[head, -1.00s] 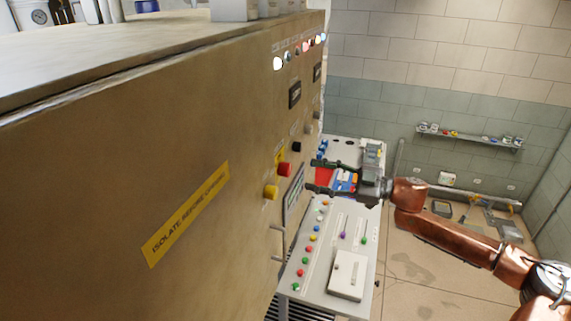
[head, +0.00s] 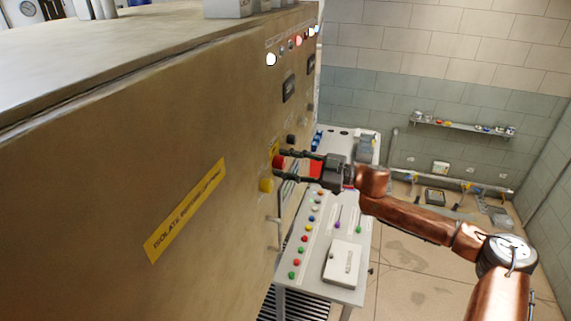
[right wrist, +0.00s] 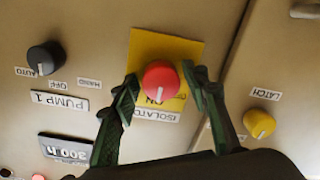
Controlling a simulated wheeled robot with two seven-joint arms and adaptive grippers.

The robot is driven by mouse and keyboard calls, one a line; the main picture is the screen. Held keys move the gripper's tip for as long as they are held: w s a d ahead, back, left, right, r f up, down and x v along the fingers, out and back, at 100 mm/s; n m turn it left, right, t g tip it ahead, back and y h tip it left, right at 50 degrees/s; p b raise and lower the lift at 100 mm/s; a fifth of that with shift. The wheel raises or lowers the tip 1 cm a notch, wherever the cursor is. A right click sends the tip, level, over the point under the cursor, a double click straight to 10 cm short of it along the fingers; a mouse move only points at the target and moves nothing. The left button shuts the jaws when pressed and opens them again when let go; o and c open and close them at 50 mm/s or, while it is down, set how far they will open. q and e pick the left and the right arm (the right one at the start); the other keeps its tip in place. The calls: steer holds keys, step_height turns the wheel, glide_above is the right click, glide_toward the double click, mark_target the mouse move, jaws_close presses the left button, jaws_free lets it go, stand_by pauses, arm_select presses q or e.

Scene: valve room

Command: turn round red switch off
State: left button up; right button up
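The round red switch (head: 277,162) is a red knob on the front of the tan cabinet. In the right wrist view the red knob (right wrist: 160,79) sits on a yellow plate with a label reading "ISOLATOR" and "ON". My right gripper (head: 287,163) is open at the knob. In the right wrist view its two fingers (right wrist: 160,84) are on either side of the knob, with a narrow gap showing on each side. Whether either finger touches it is hard to tell. My left gripper is not in view.
A yellow latch knob (right wrist: 259,124) is right of the switch, and a black pump knob (right wrist: 45,58) is left of it. A control desk (head: 318,262) with coloured buttons stands below my right arm. The floor at right is open.

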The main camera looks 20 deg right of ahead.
steer(key=shift+s, duration=0.1)
steer(key=c, duration=0.9)
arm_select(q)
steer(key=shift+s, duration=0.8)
